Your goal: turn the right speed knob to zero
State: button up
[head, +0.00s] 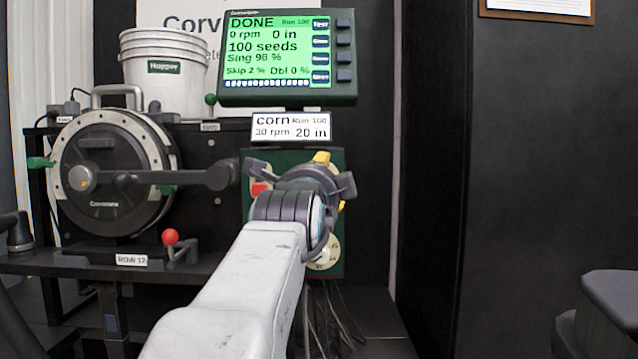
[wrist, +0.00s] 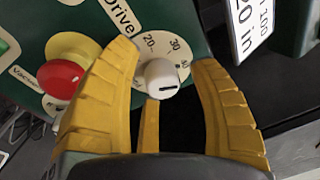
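In the wrist view a white knob (wrist: 160,77) with a dark pointer mark sits on a pale round dial (wrist: 150,22) by the word "Drive". The numbers 20 and 30 are legible beside it. The mark lies near level, toward the picture's right; its exact reading is unclear. My gripper (wrist: 165,62) is open, with yellow fingers on either side of the knob and gaps visible between them and it. In the head view my gripper (head: 305,180) is in front of the green panel (head: 250,222) and hides most of it, including this knob.
A red button (wrist: 60,78) on a yellow base is left of the dial. The screen (head: 287,57) reads DONE, 0 rpm; a card (head: 291,127) hangs below it. The seed meter disc (head: 108,175) and a red-ball lever (head: 170,237) are left of my arm.

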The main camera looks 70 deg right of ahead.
jog(key=v, duration=1.2)
jog(key=shift+o, duration=0.2)
jog(key=shift+d, duration=0.1)
jog(key=shift+c, duration=0.2)
